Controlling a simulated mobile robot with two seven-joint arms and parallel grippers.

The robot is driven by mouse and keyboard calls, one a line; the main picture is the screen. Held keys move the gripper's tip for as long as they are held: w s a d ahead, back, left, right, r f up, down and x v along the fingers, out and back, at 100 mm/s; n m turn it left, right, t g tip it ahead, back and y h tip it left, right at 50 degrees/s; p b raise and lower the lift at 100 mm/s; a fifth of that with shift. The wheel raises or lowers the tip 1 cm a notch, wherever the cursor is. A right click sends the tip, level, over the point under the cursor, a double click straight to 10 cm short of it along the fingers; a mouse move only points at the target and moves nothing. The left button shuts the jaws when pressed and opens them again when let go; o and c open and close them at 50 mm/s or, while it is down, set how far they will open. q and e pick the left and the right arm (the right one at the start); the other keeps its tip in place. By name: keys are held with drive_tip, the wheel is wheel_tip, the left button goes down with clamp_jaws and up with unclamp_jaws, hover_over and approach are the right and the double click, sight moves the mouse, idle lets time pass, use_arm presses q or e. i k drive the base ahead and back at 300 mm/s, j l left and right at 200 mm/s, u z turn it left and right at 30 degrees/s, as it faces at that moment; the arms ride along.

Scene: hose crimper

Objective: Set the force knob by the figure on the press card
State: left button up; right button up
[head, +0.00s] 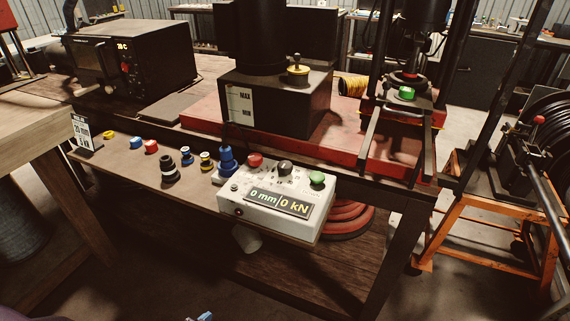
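The press card (83,132) is a small upright card at the left end of the bench. Its lines seem to end in mm and kN, but the figures are too small to read surely. A white control box (228,200) stands at the bench's front edge. A black knob (285,167) with marks around it sits on top, between a red button (255,160) and a green button (317,179). The box's display (279,203) reads 0 mm and 0 kN. Neither gripper is recognisable in the head view.
Several coloured fittings stand in a row on the bench left of the box, with a taller blue piece (227,160) close beside it. A small blue object (205,316) at the bottom edge is mostly cut off.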

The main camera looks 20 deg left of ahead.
sight(285, 167)
drive_tip(key=k+j+u, duration=0.15)
drive_tip(key=j+u, duration=1.2)
drive_tip(key=u, duration=0.15)
drive_tip(key=k+l+z, duration=0.1)
drive_tip(key=k+z, duration=0.35)
drive_tip(key=i, duration=0.1)
